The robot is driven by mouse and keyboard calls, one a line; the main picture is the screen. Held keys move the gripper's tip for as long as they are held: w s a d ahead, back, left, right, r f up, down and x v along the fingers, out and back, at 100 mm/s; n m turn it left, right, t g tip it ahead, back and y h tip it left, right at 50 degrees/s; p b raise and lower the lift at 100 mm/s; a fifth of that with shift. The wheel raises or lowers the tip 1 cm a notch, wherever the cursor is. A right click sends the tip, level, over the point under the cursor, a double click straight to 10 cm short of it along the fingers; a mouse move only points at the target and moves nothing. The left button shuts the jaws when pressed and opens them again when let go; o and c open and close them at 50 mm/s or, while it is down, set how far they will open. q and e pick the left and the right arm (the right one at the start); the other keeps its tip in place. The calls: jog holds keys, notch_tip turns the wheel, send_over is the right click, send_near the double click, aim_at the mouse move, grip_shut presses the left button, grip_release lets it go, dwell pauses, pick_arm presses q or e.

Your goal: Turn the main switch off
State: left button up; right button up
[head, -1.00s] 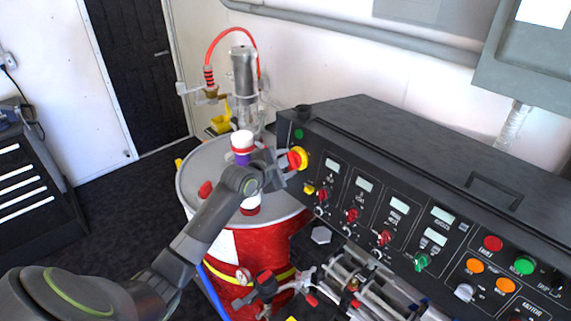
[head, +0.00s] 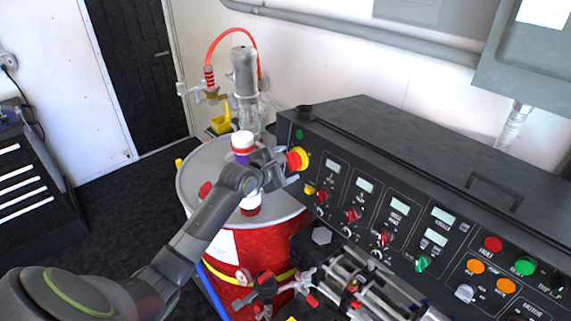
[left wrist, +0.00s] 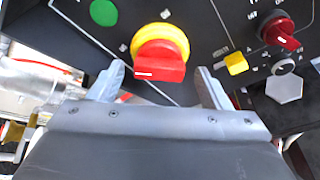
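The main switch (head: 297,159) is a red knob on a yellow round base at the left end of the black control panel (head: 366,205). In the left wrist view the red knob (left wrist: 160,66) lies sideways, with a white mark near its left end. My left gripper (head: 284,167) is at the switch in the head view. In the left wrist view its two fingers (left wrist: 160,84) are spread, one on each side below the knob, with visible gaps. It holds nothing. My right gripper is in neither view.
A red drum (head: 262,245) with a grey lid stands under my left arm. A green button (left wrist: 103,12) and a small yellow switch (left wrist: 235,63) flank the main switch. Pipes and valves (head: 370,285) are below the panel.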

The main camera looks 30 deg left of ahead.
pick_arm(q)
jog(key=b+v, duration=0.2)
jog(key=v, duration=1.5)
jog(key=shift+s, duration=0.2)
jog(key=shift+f, duration=0.1)
